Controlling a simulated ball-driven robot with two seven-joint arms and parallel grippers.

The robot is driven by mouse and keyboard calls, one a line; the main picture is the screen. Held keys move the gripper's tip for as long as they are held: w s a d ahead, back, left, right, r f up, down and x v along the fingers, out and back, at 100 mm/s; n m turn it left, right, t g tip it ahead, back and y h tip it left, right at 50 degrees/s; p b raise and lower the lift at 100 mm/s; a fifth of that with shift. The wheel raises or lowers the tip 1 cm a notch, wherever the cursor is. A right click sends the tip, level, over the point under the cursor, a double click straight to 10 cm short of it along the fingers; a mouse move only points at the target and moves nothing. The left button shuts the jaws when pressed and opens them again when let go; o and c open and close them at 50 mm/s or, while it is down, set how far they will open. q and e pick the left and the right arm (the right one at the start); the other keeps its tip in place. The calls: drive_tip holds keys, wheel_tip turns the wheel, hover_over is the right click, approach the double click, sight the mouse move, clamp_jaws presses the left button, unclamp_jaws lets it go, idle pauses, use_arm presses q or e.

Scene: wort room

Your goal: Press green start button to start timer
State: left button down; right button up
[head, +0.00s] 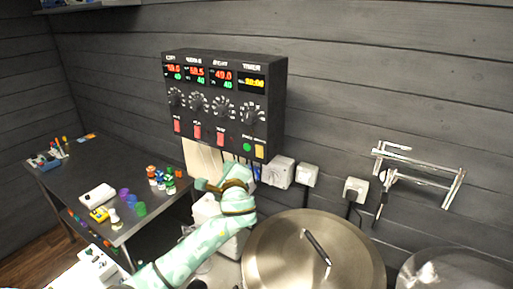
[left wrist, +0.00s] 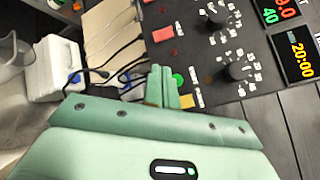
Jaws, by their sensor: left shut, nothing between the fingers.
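The dark control panel (head: 215,130) hangs on the wall in the head view. The round green start button (head: 247,147) is at its lower right, under the timer dial. In the left wrist view the green button (left wrist: 178,79) shows right beside my fingertips. The yellow timer display (left wrist: 301,55) reads 20:00 there. My left gripper (head: 232,168) is shut and empty, just below and left of the button in the head view. Its fingers (left wrist: 164,76) point at the panel. I cannot tell whether they touch it. My right gripper is not in view.
A yellow button (head: 260,151) sits right of the green one, and red switches (head: 197,131) are to the left. A large steel lid (head: 300,262) is below right. Wall sockets (head: 279,172) and cables are close below the panel. A steel table (head: 75,185) stands left.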

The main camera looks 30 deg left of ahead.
sight(247, 147)
use_arm(q)
drive_tip(key=shift+s+a+f, duration=0.1)
drive_tip(key=shift+a, duration=0.3)
drive_tip(key=shift+w+d+b, duration=0.2)
drive_tip(key=shift+w+b, duration=1.6)
drive_tip(key=shift+w, duration=0.4)
drive_tip(key=shift+w+d+b, duration=0.15)
drive_tip(key=shift+w+b, duration=1.6)
drive_tip(key=shift+w, duration=0.45)
drive_tip(key=shift+w, duration=0.4)
